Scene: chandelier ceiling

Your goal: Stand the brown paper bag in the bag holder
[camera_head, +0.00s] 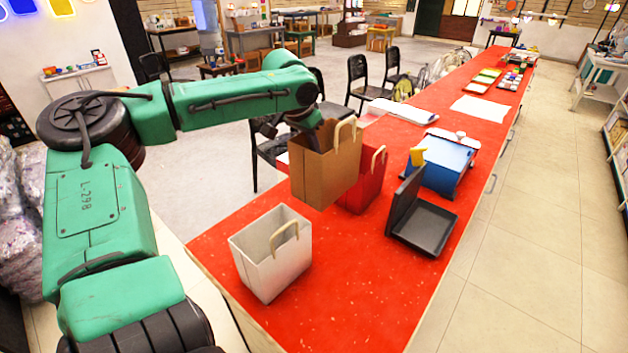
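The brown paper bag (321,176) is upright with its opening and handles at the top, over the left side of the red table (345,290). My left gripper (314,127) is at the bag's far top rim and appears shut on it; its fingertips are partly hidden by the bag. I cannot tell whether the bag's bottom touches the table. A black open tray with an upright side panel (424,228), possibly the bag holder, stands empty to the right of the bag. My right gripper is not in view.
A red bag (366,188) stands close behind and right of the brown bag. A white bag (270,262) stands at the near left. A blue box (446,166) is beyond the black tray. The table's near right is clear.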

